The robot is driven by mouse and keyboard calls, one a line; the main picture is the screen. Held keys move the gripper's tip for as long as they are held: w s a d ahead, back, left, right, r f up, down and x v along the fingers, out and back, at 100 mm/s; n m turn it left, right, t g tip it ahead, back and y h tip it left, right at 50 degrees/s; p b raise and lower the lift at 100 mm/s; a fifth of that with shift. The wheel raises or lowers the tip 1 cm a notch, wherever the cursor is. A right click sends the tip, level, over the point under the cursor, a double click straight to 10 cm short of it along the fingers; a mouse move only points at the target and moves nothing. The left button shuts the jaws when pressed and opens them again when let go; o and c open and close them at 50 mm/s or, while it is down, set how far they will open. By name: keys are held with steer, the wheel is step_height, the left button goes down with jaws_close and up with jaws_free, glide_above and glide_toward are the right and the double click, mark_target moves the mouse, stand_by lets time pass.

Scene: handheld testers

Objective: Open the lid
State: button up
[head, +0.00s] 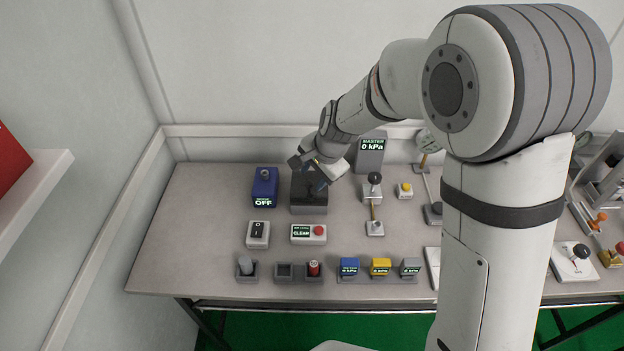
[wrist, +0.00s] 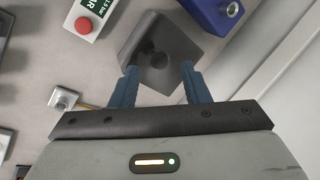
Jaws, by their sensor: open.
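A dark grey box (head: 309,209) stands at the back of the table, just right of a blue device. My gripper (head: 318,180) is over this box, and its wrist hides much of the top. In the wrist view the box (wrist: 165,40) appears turned, with a round dark spot on the face toward me. I cannot tell whether that spot is a knob or a hole, and no lid edge shows clearly. My gripper (wrist: 159,70) is open, its two blue fingers on either side of the box's near part. I cannot tell whether they touch it.
The blue OFF device (head: 265,187) is close on the left. A lever unit (head: 375,226) is close on the right, and the MASTER gauge (head: 371,152) stands behind. A panel with a red button (head: 309,234) is in front. The table's left end is clear.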

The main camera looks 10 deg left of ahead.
mark_target(310, 182)
steer(key=shift+x, duration=1.5)
steer(key=shift+c, duration=0.3)
jaws_close()
